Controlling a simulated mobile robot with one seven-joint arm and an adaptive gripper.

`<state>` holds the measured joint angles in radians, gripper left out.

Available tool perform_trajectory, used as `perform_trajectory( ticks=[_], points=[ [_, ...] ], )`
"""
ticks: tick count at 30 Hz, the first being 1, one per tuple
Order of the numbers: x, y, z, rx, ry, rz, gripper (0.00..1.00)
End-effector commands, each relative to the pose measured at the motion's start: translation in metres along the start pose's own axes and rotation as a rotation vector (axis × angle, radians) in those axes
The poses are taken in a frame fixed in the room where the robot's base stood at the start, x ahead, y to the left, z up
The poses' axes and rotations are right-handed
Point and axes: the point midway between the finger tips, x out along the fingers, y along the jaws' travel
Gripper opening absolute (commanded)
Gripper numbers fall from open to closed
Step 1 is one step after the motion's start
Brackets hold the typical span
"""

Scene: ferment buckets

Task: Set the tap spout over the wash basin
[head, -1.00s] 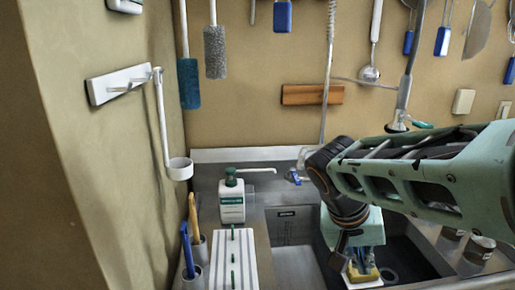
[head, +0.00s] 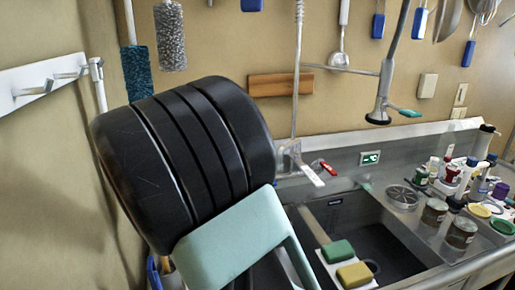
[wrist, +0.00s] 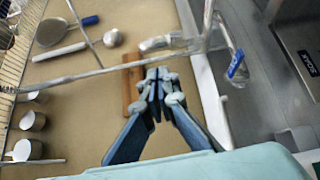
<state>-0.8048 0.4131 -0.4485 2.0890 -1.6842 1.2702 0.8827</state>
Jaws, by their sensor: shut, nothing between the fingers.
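The tap (head: 290,155) stands at the back of the sink in the head view, with a red lever at its right. Its pale spout (head: 307,174) points forward and to the right, its tip near the back end of the divider between the basins. I cannot tell which basin the tip is over. The right basin (head: 400,240) is in view; the left basin is mostly hidden behind my arm. In the wrist view my gripper (wrist: 157,78) is shut and empty, apart from the tap's blue lever (wrist: 237,66). The head view does not show my gripper.
A green sponge (head: 338,250) and a yellow sponge (head: 355,274) lie by the divider. A spray head (head: 378,112) hangs above the sink's back. Jars and bottles (head: 460,230) crowd the right counter. A wooden bar (head: 281,84) is on the wall.

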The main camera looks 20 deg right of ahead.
Motion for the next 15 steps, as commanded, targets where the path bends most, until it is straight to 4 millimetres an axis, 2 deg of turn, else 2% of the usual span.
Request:
perform_trajectory(
  ticks=[3, 11, 15],
  points=[
    [-0.0022, 0.0006, -0.0069, -0.016, 0.018, 0.016, 0.0],
    [-0.002, 0.0007, -0.0068, -0.016, 0.018, 0.015, 0.0],
    [0.0044, 0.0013, -0.0063, -0.016, 0.016, 0.015, 0.0]
  ],
)
